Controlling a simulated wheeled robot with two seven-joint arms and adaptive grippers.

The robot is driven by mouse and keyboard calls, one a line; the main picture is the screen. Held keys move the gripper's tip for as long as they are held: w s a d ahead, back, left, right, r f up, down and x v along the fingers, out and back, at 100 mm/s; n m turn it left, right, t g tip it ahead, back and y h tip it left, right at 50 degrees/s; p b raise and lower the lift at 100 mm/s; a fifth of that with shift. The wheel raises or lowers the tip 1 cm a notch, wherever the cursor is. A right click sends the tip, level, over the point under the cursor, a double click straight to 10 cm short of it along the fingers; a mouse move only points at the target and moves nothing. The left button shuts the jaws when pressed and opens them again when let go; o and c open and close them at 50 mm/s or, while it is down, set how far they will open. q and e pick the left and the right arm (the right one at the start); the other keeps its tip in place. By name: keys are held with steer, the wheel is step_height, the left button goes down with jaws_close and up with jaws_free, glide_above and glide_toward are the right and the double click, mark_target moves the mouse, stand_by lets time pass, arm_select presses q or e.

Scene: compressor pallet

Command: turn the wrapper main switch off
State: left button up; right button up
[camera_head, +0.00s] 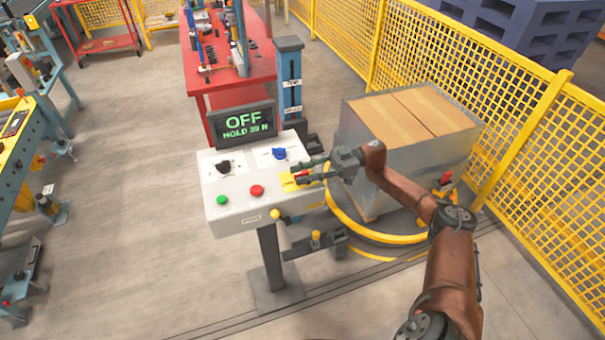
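The wrapper's control panel (238,207) is a light grey sloped box on a post. A red switch handle (301,174) on a yellow plate (288,184) sits at its right side. My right gripper (296,174) reaches in from the right, with its fingers on either side of the red handle. They partly hide it, and I cannot tell whether they press on it. The display (243,123) behind the panel reads "OFF" and "HOLD", with a number in N. My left gripper is not in view.
The panel also carries a black knob (223,167), a blue knob (279,154), a green button (222,200) and a red button (257,190). A wrapped box load (400,150) stands right behind my arm. Yellow mesh fence (450,65) closes the right.

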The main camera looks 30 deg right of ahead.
steer(key=v, duration=1.2)
stand_by(0.5)
